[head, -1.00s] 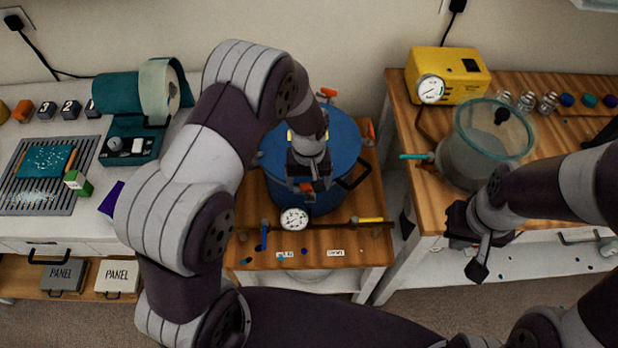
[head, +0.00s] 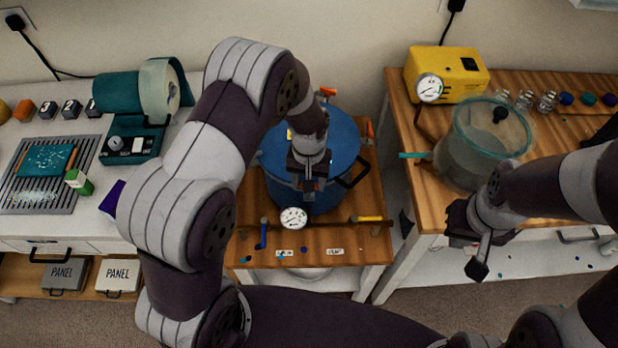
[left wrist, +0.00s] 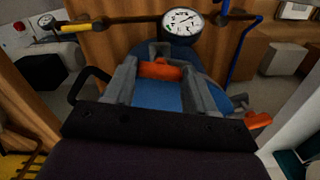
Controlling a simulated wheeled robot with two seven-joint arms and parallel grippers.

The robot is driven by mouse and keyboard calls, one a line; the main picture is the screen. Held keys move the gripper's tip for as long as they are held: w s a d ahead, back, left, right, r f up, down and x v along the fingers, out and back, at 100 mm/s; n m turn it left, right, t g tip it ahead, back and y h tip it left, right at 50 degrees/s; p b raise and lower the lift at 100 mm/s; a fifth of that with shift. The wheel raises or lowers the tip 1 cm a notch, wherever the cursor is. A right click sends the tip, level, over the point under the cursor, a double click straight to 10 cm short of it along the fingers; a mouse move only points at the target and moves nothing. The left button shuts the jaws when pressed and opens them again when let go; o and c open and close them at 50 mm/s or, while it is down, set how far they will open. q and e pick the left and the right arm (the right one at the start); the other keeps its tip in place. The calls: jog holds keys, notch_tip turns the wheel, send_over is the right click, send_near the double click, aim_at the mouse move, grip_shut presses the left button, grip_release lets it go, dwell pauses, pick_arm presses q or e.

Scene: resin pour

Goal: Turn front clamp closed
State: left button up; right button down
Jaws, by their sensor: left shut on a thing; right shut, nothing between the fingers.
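The blue pot (head: 342,135) stands on the small wooden table in the middle. Its front clamp has an orange handle (left wrist: 160,70), which lies crosswise between the fingers in the left wrist view. My left gripper (head: 309,186) points down at the pot's front edge and is shut on this handle; in the left wrist view its fingers (left wrist: 161,75) flank it. In the head view my gripper hides the front clamp. Other orange clamps show at the pot's back (head: 327,92) and right side (head: 370,131). My right gripper (head: 477,268) is shut and empty, in front of the right bench.
A round gauge (head: 293,218) and a pipe with a blue-handled valve (head: 263,233) and a yellow-handled valve (head: 369,218) lie just in front of the pot. The right bench holds a clear chamber (head: 470,160) and a yellow pump (head: 447,72).

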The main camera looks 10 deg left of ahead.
pick_arm(q)
jog(key=m, duration=0.4)
jog(key=shift+w+m, duration=0.1)
jog(key=shift+m, duration=0.2)
jog(key=m, duration=0.3)
jog(key=shift+m+p, duration=0.3)
jog(key=m, duration=0.3)
jog(key=shift+m, duration=2)
jog(key=o, duration=1)
jog(key=shift+o, duration=0.2)
jog(key=shift+d, duration=0.1)
